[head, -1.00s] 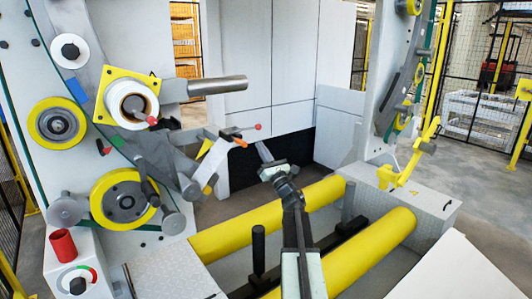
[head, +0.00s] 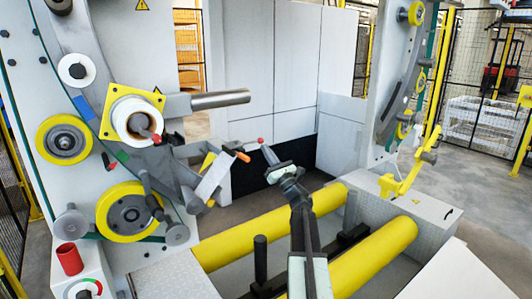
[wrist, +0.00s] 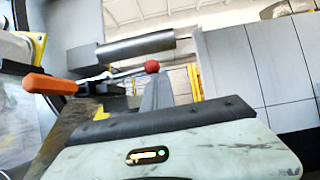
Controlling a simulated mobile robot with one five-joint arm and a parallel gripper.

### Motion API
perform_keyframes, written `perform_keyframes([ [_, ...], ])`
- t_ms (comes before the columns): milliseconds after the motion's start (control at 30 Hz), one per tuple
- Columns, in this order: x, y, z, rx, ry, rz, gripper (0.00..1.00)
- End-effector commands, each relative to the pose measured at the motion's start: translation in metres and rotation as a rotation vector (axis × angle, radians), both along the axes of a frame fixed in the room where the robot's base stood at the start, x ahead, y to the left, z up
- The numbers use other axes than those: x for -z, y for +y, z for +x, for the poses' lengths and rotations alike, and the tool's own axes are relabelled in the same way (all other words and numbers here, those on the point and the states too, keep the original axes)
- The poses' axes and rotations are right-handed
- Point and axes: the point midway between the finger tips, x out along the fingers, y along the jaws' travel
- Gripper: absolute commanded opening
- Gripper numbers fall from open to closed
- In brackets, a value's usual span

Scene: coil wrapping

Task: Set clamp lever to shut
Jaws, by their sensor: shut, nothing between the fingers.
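A thin lever with a red ball end (head: 260,140) sticks out to the right from the machine's left side, below the grey shaft; I take it as the clamp lever. An orange handle (head: 243,157) lies beside it to the left. My gripper (head: 264,149) is shut and empty, its tip just below and close to the red ball. In the wrist view the red ball (wrist: 152,66) appears right at the tip of my gripper (wrist: 156,92), and the orange handle (wrist: 50,85) is at left. I cannot tell whether the fingers touch the ball.
Two yellow rollers (head: 374,262) lie below my arm. A yellow bracket (head: 408,176) stands at right. The space right of the red ball is free up to the white panels (head: 270,85).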

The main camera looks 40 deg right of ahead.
Motion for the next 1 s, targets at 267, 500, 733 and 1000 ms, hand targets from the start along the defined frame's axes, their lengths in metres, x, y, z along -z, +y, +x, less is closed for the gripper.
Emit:
perform_keyframes([
  [267,0.032,-0.003,-0.002,-0.003,-0.001,0.001,0.00],
  [500,0.073,-0.009,-0.046,0.001,0.000,0.001,0.00],
  [733,0.092,-0.013,-0.082,0.001,0.000,0.001,0.00],
  [1000,0.094,-0.014,-0.089,-0.002,0.000,0.001,0.00],
])
